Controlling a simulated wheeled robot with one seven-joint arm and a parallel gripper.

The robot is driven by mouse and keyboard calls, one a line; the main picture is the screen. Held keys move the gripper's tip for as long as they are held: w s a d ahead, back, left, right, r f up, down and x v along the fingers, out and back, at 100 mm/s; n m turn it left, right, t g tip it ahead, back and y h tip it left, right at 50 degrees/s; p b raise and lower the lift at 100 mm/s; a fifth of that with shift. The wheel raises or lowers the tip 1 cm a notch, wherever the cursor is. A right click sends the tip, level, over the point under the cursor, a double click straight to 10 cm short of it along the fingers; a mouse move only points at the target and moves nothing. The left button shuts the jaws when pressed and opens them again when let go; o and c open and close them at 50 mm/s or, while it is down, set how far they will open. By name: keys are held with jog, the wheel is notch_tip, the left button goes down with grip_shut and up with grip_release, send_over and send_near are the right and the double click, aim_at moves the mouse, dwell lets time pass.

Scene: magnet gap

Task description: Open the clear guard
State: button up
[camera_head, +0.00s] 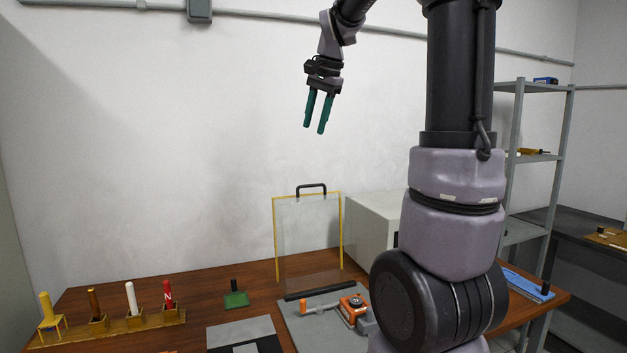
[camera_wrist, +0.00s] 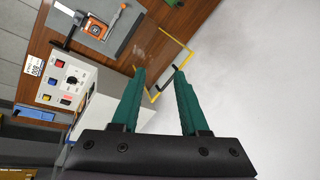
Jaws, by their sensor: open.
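The clear guard (camera_head: 308,240) is a transparent panel with yellow side edges and a black handle (camera_head: 311,187) on top. It stands upright on the wooden table behind a grey plate. In the wrist view the yellow frame (camera_wrist: 177,42) shows beyond my fingertips. My gripper (camera_head: 316,130) is high in front of the white wall, above the guard and apart from it. Its two teal fingers are spread with nothing between them; they also show in the wrist view (camera_wrist: 160,72).
A grey plate (camera_head: 295,327) holds an orange device (camera_head: 353,308). A wooden rack (camera_head: 110,327) with several coloured rods stands at the left, near a green block (camera_head: 236,299). A white control box (camera_wrist: 70,85) and a metal shelf (camera_head: 540,157) are at the right. The air around my gripper is clear.

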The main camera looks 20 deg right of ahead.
jog(key=w+d+f+m+g, duration=0.1)
jog(key=w+d+f+m, duration=0.15)
jog(key=w, duration=0.35)
jog(key=w+d+f+m+g+h, duration=0.1)
jog(key=w+d+f+m, duration=0.1)
jog(key=w+f, duration=0.35)
jog(key=w+d+f+m+g, duration=0.1)
jog(key=w+d+f+m, duration=0.1)
jog(key=w, duration=0.6)
notch_tip(320, 180, down, 10)
jog(key=shift+w+d+f, duration=0.1)
jog(key=shift+w, duration=0.05)
grip_shut()
dwell(0.4)
